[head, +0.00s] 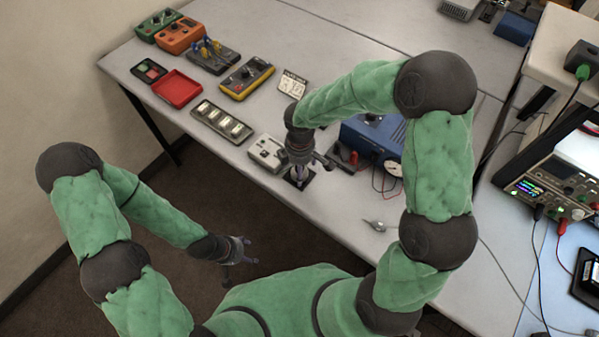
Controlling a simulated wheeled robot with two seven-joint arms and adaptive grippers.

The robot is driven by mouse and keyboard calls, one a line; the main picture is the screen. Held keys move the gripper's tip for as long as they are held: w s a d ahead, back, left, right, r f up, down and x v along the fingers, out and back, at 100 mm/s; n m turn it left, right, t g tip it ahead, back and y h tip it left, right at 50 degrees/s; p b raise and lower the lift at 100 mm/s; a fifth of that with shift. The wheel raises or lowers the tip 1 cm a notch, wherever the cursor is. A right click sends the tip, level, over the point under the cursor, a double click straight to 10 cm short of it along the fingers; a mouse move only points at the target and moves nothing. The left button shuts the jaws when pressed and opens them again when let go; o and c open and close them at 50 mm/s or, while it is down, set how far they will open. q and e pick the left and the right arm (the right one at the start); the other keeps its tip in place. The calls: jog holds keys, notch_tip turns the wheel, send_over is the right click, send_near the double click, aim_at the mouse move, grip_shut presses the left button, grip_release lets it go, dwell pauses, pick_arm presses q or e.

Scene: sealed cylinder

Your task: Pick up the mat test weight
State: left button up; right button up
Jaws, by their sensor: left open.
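A small dark mat (291,183) lies near the front edge of the table. My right gripper (299,168) points down right over it. A small pale metallic piece, seemingly the test weight (298,175), shows at the fingertips over the mat. It is mostly hidden by the gripper, and I cannot tell whether the fingers touch it or are closed around it. My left gripper (245,251) is open and empty, hanging in front of the table above the floor, well apart from the mat.
A grey device (266,152) stands left of the mat, and a blue instrument box (372,135) with a gauge stands close on its right. A small silver object (374,225) lies further right. A red tray (177,88) and several testers stand at the back left.

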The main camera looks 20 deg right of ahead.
jog(key=shift+f, duration=0.7)
jog(key=shift+c, duration=0.3)
jog(key=shift+r, duration=0.1)
jog(key=c, duration=1.6)
